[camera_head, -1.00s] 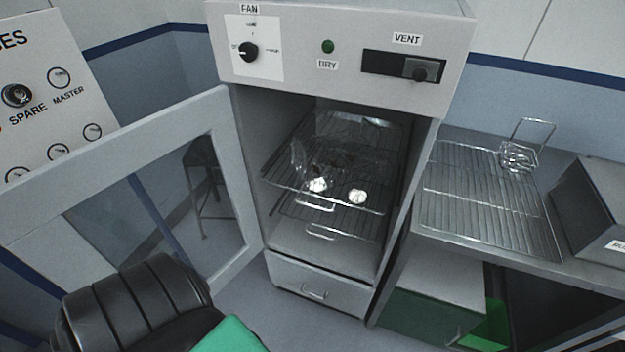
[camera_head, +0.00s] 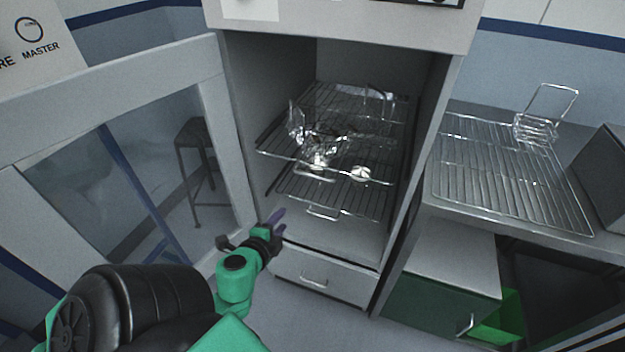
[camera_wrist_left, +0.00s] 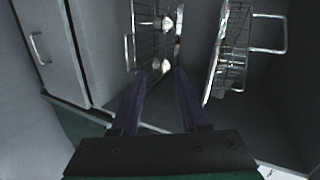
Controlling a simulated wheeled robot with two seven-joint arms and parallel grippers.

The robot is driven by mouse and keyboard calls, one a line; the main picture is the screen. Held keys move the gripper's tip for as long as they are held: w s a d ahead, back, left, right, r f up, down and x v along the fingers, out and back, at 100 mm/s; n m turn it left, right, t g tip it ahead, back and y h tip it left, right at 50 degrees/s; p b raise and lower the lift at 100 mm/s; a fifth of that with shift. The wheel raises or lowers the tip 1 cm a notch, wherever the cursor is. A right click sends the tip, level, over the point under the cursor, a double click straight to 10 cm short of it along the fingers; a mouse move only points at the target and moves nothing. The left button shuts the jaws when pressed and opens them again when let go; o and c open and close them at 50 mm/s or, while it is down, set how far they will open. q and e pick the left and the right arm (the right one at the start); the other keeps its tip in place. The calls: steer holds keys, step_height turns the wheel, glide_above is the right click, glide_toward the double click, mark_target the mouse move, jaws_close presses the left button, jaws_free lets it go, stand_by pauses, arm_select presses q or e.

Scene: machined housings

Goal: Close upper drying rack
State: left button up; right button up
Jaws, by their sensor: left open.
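The drying cabinet stands open in the head view, its glazed door (camera_head: 120,190) swung out to the left. The upper drying rack (camera_head: 335,140) is a wire shelf inside, bearing shiny clear or metallic pieces, with its front edge near the cabinet mouth. The lower rack (camera_head: 330,196) is just beneath, with a wire handle at its front. My left gripper (camera_head: 279,222) is open and empty, low at the cabinet's left front, below the racks. In the left wrist view its two fingers (camera_wrist_left: 160,88) are apart, with wire racks (camera_wrist_left: 228,55) beyond. My right gripper is not in view.
A drawer (camera_head: 322,275) with a handle lies under the cabinet opening. At right a bench carries a wire grid (camera_head: 505,170) and a wire basket (camera_head: 540,125). A stool (camera_head: 197,165) shows through the door glass.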

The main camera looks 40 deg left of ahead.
mark_target(312, 176)
arm_select(q)
steer(key=w+d+r+m+t, duration=0.2)
steer(key=d+r+t, duration=0.1)
steer(key=r, duration=0.5)
steer(key=shift+g, duration=0.3)
steer(key=p+x, duration=0.1)
steer(key=x, duration=1.2)
steer(key=shift+w+a+f+p, duration=0.15)
steer(key=shift+w+f+p, duration=0.05)
steer(key=shift+w+p, duration=0.15)
steer(key=shift+s, duration=0.1)
jaws_close()
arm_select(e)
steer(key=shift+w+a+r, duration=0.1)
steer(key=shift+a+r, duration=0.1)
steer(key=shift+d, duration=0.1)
